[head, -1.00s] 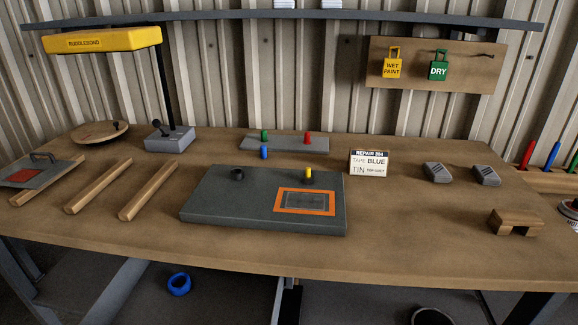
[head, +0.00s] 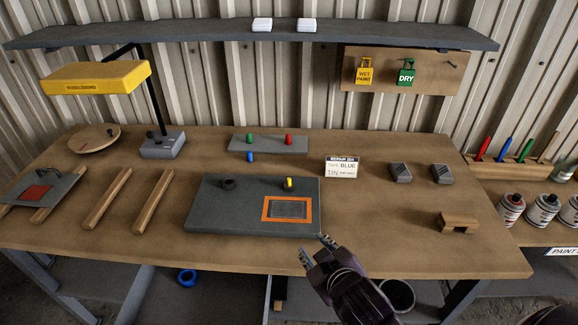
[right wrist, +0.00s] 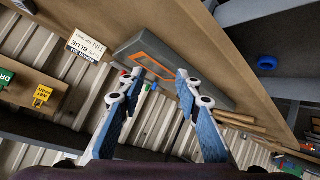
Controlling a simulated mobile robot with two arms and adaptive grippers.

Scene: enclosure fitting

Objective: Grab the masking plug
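A small yellow plug (head: 289,183) stands upright on the grey enclosure panel (head: 215,215), just behind an orange-bordered rectangle (head: 265,218). It is the likeliest masking plug, though nothing labels it. A dark round fitting (head: 228,184) stands to its left. My right gripper (head: 314,249) is open and empty in front of the panel's near right corner, apart from the plug. In the right wrist view its two fingers (right wrist: 160,78) are spread, with the orange border (right wrist: 146,62) beyond them; I cannot make out the yellow plug there. My left gripper is not in view.
Behind the panel, a grey strip (head: 268,144) has green (head: 250,140) and red (head: 289,139) pegs, with a blue peg (head: 250,157) at its front. A repair card (head: 341,167) stands to the right. A yellow lamp (head: 97,77) overhangs the left. The table right of the panel is mostly clear.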

